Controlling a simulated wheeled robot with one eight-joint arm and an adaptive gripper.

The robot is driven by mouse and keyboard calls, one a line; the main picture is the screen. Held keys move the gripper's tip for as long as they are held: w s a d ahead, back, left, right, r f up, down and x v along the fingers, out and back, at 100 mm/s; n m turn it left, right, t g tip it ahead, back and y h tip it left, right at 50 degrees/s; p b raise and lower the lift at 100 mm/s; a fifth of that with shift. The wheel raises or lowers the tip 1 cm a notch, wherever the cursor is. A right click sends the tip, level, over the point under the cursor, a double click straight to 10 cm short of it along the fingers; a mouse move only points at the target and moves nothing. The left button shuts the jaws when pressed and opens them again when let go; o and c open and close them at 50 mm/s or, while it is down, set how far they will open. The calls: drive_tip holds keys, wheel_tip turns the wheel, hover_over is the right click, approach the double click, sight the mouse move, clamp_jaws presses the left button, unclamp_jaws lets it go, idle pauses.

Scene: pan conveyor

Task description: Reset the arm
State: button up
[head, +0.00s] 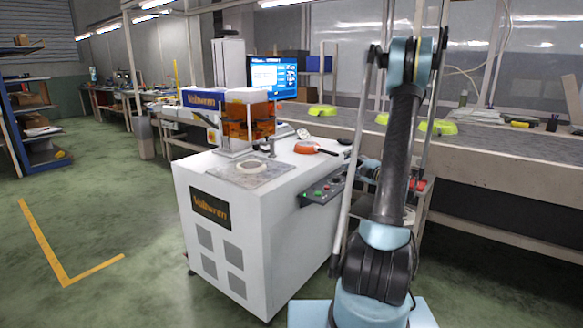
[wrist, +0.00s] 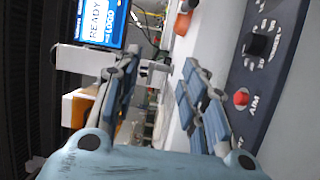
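My gripper (wrist: 157,68) shows in the wrist view with its two jointed fingers spread apart. It is open, and no object is held between the fingers. In the head view my arm stands tall at the right, with its elbow high up. The gripper is mostly hidden there behind the arm, close to the right edge of the white marking machine (head: 235,240). In the wrist view the machine's control panel (wrist: 262,70), with a black knob and a red button, lies to the right of the fingers.
Several green pans, one at the front (head: 437,127), sit on the long conveyor (head: 480,155) behind my arm. Green floor (head: 110,220) is open at left.

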wheel_tip(320, 180, up, 8)
drive_tip(key=d+m+t+h, duration=0.2)
drive_tip(key=m+t+h, duration=0.1)
drive_tip(key=m, duration=0.1)
drive_tip(key=s+d+r+m+g+h, duration=0.2)
drive_tip(key=s+d+r+m+h, duration=0.5)
drive_tip(key=m+h, duration=0.6)
drive_tip(key=s+a+f+m+g+y, duration=0.2)
drive_tip(key=s+a+f+g, duration=0.2)
drive_tip(key=s, duration=0.9)
drive_tip(key=s+a+f+m+g+y, duration=0.2)
drive_tip(key=s+a+f+g, duration=0.3)
drive_tip(key=s+f, duration=0.5)
drive_tip(key=s+a+f+m+g+y, duration=0.1)
drive_tip(key=s+a+f+m+g, duration=0.2)
drive_tip(key=s, duration=1.3)
drive_tip(key=a+f+g, duration=0.2)
drive_tip(key=a+f, duration=0.1)
drive_tip(key=f, duration=0.2)
drive_tip(key=shift+a+y, duration=0.3)
drive_tip(key=shift+y, duration=0.1)
drive_tip(key=shift+f, duration=0.1)
